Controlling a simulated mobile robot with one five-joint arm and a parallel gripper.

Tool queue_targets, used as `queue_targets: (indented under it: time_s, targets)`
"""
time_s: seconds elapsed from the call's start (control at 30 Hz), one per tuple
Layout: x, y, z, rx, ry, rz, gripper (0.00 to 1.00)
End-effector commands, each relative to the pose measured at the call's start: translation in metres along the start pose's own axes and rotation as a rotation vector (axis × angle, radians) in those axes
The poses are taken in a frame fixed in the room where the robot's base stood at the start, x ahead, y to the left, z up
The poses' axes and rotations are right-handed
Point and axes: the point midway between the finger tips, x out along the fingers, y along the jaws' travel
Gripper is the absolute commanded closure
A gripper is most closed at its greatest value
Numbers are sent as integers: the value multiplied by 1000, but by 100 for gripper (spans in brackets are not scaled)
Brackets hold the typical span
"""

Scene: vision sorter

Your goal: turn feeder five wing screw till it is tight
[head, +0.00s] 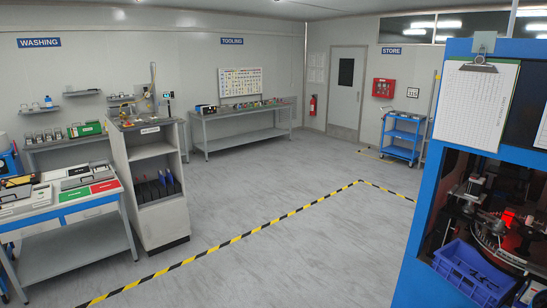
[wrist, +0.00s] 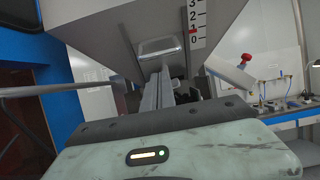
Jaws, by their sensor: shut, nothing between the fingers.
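In the wrist view my gripper (wrist: 167,72) shows end-on beyond its pale green housing and dark plate. Its grey fingers are together, with nothing held. They point at the underside of a large grey hopper-like body (wrist: 112,35), which has a small clear window (wrist: 160,48) and a scale strip (wrist: 196,22) marked 0 to 3. I cannot tell whether the fingers touch it. No wing screw or feeder number can be made out. The head view does not show my gripper.
In the head view a blue machine (head: 420,230) stands at the right, with a clipboard (head: 478,100), a red glow inside and a blue crate (head: 472,270). A grey rod (wrist: 55,90) lies left in the wrist view. Open floor (head: 290,245) has striped tape; benches stand beyond.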

Motion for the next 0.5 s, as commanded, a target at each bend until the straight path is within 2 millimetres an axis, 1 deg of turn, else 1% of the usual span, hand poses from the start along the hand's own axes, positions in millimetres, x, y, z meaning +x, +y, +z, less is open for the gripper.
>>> queue_targets:
  time_s: [0.27,0.5]
  targets:
    - [0,-1,0,0,0,0,100]
    - [0,-6,1,0,0,0,100]
